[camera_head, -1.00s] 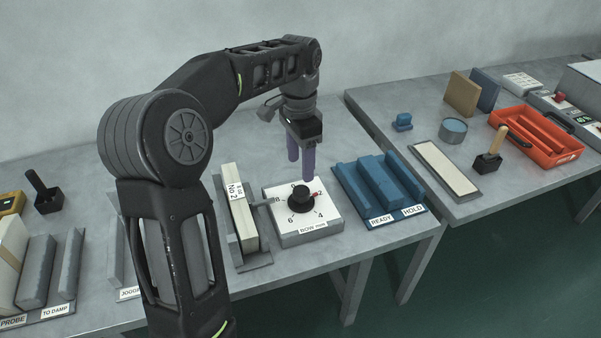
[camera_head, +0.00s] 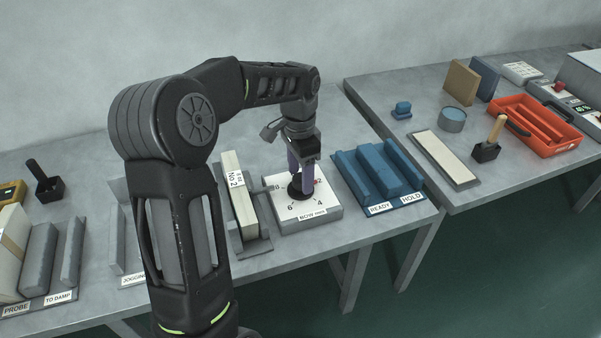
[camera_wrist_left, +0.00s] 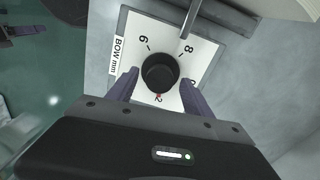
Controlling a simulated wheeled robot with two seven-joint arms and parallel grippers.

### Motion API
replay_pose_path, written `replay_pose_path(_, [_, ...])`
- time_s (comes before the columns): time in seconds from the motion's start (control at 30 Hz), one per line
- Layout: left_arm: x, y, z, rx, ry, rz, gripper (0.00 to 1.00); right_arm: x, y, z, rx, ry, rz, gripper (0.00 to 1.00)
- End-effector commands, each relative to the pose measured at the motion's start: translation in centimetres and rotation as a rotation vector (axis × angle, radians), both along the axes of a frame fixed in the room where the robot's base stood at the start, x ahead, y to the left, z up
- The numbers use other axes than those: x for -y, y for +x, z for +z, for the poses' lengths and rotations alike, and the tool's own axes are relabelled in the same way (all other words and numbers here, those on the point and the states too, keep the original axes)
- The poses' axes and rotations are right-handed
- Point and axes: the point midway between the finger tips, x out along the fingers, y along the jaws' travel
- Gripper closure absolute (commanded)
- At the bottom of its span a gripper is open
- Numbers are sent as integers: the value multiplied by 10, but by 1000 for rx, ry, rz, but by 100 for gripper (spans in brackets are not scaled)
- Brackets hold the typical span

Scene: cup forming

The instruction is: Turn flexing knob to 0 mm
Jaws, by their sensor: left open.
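The flexing knob (camera_head: 299,188) is a round black knob on a white dial plate (camera_head: 325,205) marked with numbers and labelled BOW mm. In the left wrist view the knob (camera_wrist_left: 160,73) sits between the fingers, and its red pointer (camera_wrist_left: 158,96) is at the 2 mark. My left gripper (camera_head: 300,178) is over the dial with its purple fingers pointing down around the knob. In the left wrist view its fingers (camera_wrist_left: 160,88) are open, one on each side of the knob, with gaps visible.
Left of the dial stands a block labelled No 2 (camera_head: 236,190) in a grey holder, with a rod reaching toward the dial. Right of it is a blue rack (camera_head: 375,175) labelled READY and HOLD. An orange tray (camera_head: 540,128) lies on the other table.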

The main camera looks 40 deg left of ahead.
Motion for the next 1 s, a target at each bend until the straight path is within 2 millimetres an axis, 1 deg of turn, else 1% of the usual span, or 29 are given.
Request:
replay_pose_path(0.27, [0, 0, -2, 1, 0, 1, 41, 0, 0, 0, 0, 0, 0, 64])
replay_pose_path(1.0, [0, 0, -1, 1, 0, 1, 100, 0, 0, 0, 0, 0, 0, 64])
